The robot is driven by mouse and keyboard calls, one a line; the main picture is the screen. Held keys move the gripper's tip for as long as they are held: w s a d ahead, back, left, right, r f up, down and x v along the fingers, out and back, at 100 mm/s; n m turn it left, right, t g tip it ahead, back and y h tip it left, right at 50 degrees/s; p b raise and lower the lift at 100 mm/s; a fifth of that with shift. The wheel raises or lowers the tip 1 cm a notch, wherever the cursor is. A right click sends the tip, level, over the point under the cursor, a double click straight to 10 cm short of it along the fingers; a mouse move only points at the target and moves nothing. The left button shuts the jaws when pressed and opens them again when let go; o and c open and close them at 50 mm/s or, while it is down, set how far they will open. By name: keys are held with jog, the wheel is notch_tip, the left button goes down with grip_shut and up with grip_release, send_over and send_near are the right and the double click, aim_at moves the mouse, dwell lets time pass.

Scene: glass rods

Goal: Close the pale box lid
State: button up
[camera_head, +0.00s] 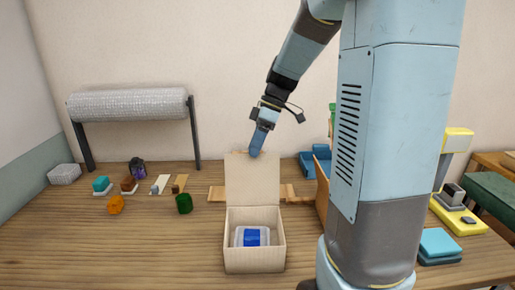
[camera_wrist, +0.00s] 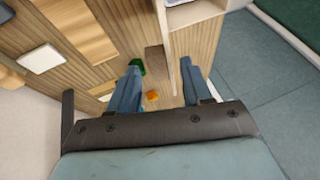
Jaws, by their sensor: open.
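The pale box (camera_head: 254,262) stands open on the table, with a clear container holding a blue block (camera_head: 251,237) inside. Its lid (camera_head: 252,185) stands up at the back of the box, close to upright. My gripper (camera_head: 256,151) is at the lid's top edge, pointing down. Part of the box (camera_wrist: 190,14) shows at the top there. I cannot tell whether the fingers touch the lid.
A roll of bubble wrap (camera_head: 128,104) on a stand is at the back left. An orange piece (camera_head: 116,204) and a green cup-like piece (camera_head: 184,204) stand left of the box. Blue trays (camera_head: 316,165) are behind right.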

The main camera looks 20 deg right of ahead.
jog(key=shift+a+f, duration=0.25)
jog(key=shift+f, duration=0.2)
jog(key=shift+c, duration=0.5)
grip_shut()
